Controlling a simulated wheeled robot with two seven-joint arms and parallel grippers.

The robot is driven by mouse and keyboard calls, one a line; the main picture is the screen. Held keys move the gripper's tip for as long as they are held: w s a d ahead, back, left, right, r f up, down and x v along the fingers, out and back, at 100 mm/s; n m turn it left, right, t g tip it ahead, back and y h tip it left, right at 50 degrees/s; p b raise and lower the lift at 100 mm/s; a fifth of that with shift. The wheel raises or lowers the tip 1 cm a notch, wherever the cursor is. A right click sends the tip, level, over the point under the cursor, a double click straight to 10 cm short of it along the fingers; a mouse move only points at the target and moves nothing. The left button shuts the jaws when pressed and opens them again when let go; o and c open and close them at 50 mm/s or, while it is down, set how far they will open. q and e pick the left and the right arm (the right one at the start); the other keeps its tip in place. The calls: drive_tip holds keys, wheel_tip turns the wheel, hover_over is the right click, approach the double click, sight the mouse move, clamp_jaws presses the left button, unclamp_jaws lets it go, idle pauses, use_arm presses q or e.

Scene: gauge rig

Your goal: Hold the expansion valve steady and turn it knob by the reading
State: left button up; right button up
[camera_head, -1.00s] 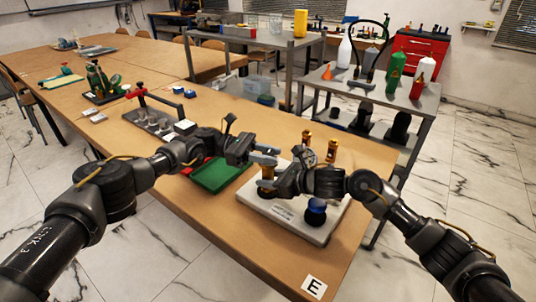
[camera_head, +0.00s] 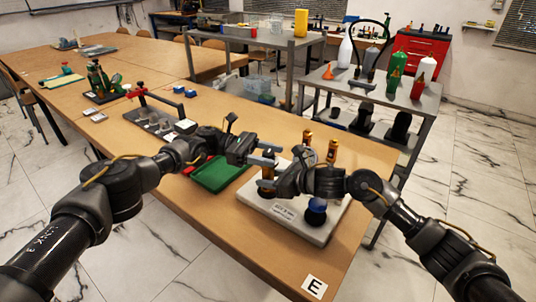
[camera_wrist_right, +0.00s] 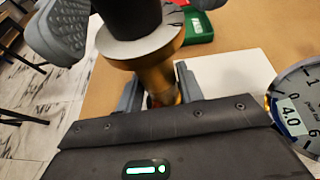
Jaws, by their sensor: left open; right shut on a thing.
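The expansion valve is a brass body (camera_wrist_right: 157,65) with a dark round knob (camera_wrist_right: 130,15) on a pale disc. In the head view the valve (camera_head: 267,186) stands upright at the left of a white base plate (camera_head: 322,232). My right gripper (camera_wrist_right: 160,92) is shut on the brass body below the knob. My left gripper (camera_head: 268,155) is open at knob height; in the right wrist view its ribbed grey pads (camera_wrist_right: 62,38) lie on either side of the knob, and contact cannot be told. A round gauge (camera_wrist_right: 300,108) at the right shows 4.0 in its window; its needle is unclear.
A green tray (camera_head: 215,178) lies left of the plate. The table's front right corner is mostly clear.

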sight(263, 153)
use_arm(q)
drive_tip(key=v, duration=0.6)
drive_tip(key=shift+w+a, duration=0.25)
drive_tip(key=shift+a, duration=0.45)
